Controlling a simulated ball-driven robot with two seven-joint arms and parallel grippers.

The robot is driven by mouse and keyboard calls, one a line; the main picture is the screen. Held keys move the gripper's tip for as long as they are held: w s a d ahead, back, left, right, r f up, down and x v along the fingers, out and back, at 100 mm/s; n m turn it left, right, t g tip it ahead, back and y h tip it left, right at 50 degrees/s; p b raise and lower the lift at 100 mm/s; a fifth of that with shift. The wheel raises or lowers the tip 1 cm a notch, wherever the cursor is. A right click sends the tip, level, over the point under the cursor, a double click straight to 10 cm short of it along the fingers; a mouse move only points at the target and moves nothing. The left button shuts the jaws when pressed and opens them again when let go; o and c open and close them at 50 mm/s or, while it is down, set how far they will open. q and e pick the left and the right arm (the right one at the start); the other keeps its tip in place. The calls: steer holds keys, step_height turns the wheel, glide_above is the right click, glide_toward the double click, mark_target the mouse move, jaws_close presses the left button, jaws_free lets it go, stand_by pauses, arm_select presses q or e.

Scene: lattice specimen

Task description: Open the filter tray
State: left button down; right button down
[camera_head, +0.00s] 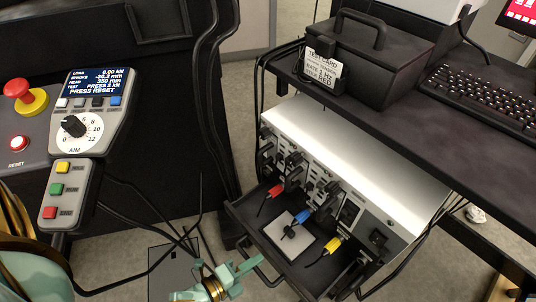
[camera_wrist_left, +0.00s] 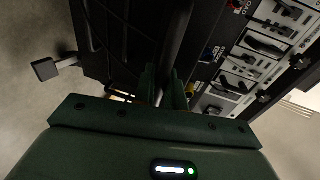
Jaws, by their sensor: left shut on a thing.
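The filter tray (camera_head: 248,228) is a dark drawer below the pale-fronted unit, and it stands pulled out at the front. A light square pad (camera_head: 289,238) lies in it, under the plugs' cables. A handle (camera_head: 271,279) shows at the tray's front edge. My left gripper (camera_head: 247,268) is at this front edge, with its teal fingers shut on the handle. In the left wrist view, the green fingers (camera_wrist_left: 165,88) are close together by a dark bar, and their exact contact is hard to see. My right gripper is not in view.
The white-topped unit (camera_head: 350,150) carries red, blue and yellow plugs above the tray. A dark shelf with a box (camera_head: 365,50) and keyboard (camera_head: 485,95) overhangs it. A control panel (camera_head: 85,120) with a red stop knob stands at left. Loose cables hang between.

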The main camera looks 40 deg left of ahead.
arm_select(q)
steer(key=shift+f+v, duration=0.15)
steer(key=shift+v, duration=0.55)
steer(key=shift+f+v, duration=0.15)
steer(key=shift+v, duration=0.55)
steer(key=shift+s, duration=0.1)
steer(key=c, duration=1.5)
jaws_free()
